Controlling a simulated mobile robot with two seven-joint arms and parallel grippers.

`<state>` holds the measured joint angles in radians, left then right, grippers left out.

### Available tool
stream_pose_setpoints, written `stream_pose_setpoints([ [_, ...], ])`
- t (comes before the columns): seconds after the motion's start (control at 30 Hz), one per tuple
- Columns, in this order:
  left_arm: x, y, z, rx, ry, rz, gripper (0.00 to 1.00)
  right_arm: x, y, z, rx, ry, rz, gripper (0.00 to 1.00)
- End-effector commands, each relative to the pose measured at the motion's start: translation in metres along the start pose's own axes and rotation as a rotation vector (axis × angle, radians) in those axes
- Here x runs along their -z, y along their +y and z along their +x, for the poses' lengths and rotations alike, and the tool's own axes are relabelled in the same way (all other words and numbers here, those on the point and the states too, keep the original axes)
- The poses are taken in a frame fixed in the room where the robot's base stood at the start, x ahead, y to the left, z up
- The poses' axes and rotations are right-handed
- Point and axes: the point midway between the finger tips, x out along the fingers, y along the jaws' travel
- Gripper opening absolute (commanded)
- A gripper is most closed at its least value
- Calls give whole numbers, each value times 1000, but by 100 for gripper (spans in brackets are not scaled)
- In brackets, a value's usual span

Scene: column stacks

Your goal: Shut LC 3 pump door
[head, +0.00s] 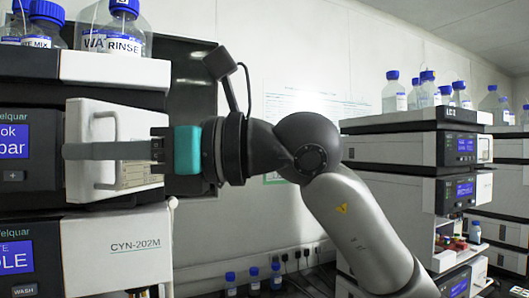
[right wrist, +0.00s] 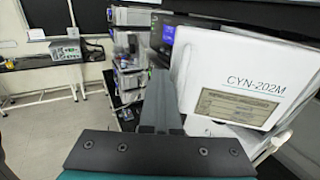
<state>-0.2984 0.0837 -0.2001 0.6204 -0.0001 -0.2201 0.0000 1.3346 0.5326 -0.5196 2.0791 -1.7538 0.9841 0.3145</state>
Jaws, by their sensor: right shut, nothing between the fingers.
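A white pump door panel (head: 82,180) with a loop handle shows on the left stack in the head view, beside a blue display. It looks angled out from the stack, but I cannot tell how far. My right gripper (head: 66,151) reaches in from the right, its shut, empty fingers lying across the front of this panel. Contact cannot be made out. In the right wrist view the shut fingers (right wrist: 160,85) point away, just left of a white front marked CYN-202M (right wrist: 235,60). No LC 3 label is readable on this stack. My left gripper is out of view.
Below the panel is another white module (head: 120,262) marked CYN-202M. Bottles (head: 122,30) stand on top of the left stack. A second stack (head: 400,150) with bottles stands to the right. Small blue-capped bottles (head: 254,280) stand by the wall.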

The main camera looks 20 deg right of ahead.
Motion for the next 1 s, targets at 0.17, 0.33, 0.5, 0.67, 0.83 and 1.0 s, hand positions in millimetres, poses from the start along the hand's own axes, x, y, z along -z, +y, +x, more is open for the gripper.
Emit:
stream_pose_setpoints([
  [0.17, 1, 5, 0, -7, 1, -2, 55, 0, -1, 0, 1, 1, 0, 0],
  [0.33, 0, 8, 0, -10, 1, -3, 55, 0, -1, 0, 2, 0, 0, 0],
  [0.5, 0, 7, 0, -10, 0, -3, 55, 0, -1, 0, 2, 0, 0, 0],
  [0.67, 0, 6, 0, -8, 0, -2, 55, 0, -1, 0, 3, 0, 0, 0],
  [0.83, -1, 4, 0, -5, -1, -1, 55, 0, -1, -1, 3, 0, 0, 0],
  [1.0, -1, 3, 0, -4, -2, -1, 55, 0, -1, -1, 3, 0, 0, 0],
])
